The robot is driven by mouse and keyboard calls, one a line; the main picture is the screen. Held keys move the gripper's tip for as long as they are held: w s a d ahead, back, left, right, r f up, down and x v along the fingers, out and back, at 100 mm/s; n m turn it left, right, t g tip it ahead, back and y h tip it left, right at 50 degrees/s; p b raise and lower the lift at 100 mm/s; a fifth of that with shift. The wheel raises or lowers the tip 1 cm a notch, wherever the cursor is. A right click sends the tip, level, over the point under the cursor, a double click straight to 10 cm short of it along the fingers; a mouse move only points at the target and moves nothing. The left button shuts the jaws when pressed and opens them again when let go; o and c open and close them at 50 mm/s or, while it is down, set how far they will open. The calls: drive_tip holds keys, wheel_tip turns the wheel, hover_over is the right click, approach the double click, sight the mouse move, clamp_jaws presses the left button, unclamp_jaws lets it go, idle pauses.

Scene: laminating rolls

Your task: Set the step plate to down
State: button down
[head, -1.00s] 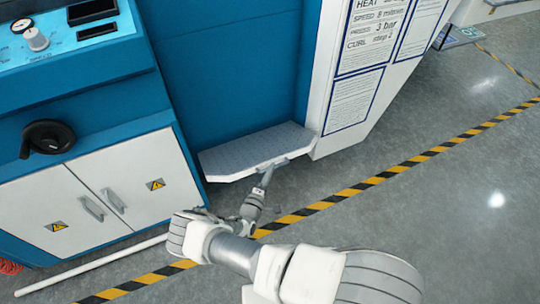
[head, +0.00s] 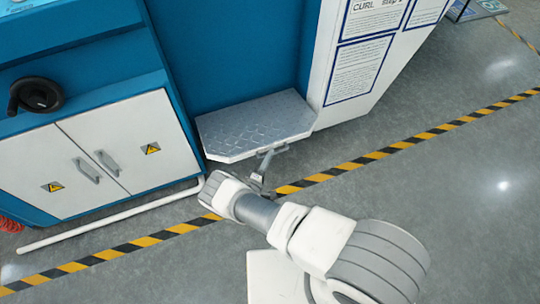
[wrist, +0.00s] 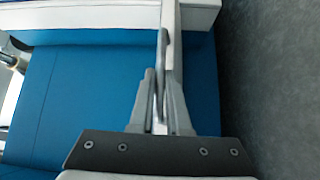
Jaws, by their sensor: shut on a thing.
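The step plate (head: 255,123) is a grey textured metal plate with cut front corners, low against the blue machine front. It juts outward and its top face shows; its exact tilt is hard to tell. My gripper (head: 267,156) is at the middle of the plate's front edge, shut on the small handle there. In the wrist view my gripper (wrist: 160,95) has its fingers close together around a thin grey part, with a pale edge-on strip beyond; the contact is partly hidden.
A white cabinet (head: 130,140) with two handles stands left of the plate, below a black handwheel (head: 36,95). A white panel with printed sheets (head: 358,70) stands right. A white bar (head: 105,215) lies along the cabinet's foot. Grey floor with a yellow-black stripe (head: 345,167) is open at right.

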drive_tip(key=shift+w+a+r, duration=0.2)
drive_tip(key=shift+w+a, duration=0.05)
drive_tip(key=shift+a, duration=0.15)
drive_tip(key=c, duration=0.9)
unclamp_jaws()
drive_tip(key=shift+s+d, duration=0.1)
drive_tip(key=shift+d+f, duration=0.1)
drive_tip(key=shift+d, duration=0.05)
